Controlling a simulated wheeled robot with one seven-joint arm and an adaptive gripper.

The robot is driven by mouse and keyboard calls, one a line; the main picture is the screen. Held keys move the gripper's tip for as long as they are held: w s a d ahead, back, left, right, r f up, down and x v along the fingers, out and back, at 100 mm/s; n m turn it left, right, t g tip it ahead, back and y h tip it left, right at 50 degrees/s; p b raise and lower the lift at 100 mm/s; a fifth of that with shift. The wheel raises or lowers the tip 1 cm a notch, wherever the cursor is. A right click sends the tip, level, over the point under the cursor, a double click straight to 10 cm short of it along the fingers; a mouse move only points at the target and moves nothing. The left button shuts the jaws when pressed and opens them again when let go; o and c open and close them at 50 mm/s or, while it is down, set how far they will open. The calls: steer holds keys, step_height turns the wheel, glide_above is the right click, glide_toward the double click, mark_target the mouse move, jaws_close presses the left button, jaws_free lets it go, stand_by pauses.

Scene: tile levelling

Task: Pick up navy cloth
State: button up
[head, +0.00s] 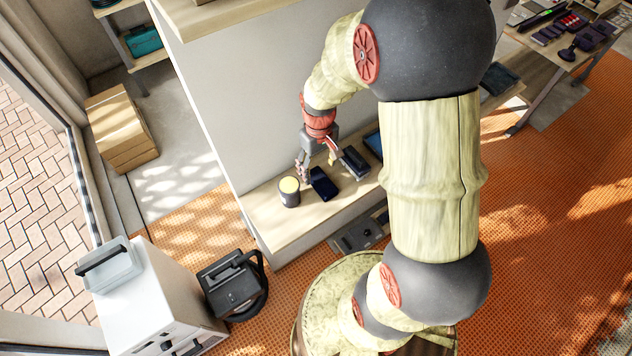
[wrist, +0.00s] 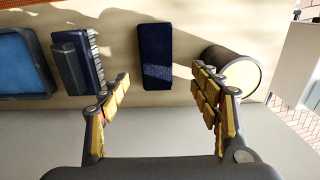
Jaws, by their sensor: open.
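The navy cloth (head: 323,184) lies flat, a dark blue rectangle, on the pale wooden shelf (head: 262,208). In the wrist view the navy cloth (wrist: 155,55) shows beyond and between my fingertips, partly in sunlight. My gripper (head: 318,164) is over the back of the shelf, close to the cloth. In the wrist view my gripper (wrist: 165,95) is open with its yellow-padded fingers spread wide and nothing between them. The fingers appear apart from the cloth.
A dark cylinder with a yellowish top (wrist: 243,77) stands right of the cloth, close to one finger. A dark brush-like block (wrist: 78,62) and a blue tray (wrist: 22,65) lie to the left. A pale wall (head: 230,100) rises behind the shelf.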

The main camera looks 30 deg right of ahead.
mark_target(320, 179)
steer(key=f, duration=0.7)
steer(key=shift+s+d, duration=0.15)
steer(key=shift+d, duration=0.1)
steer(key=shift+c, duration=0.6)
steer(key=c, duration=1.1)
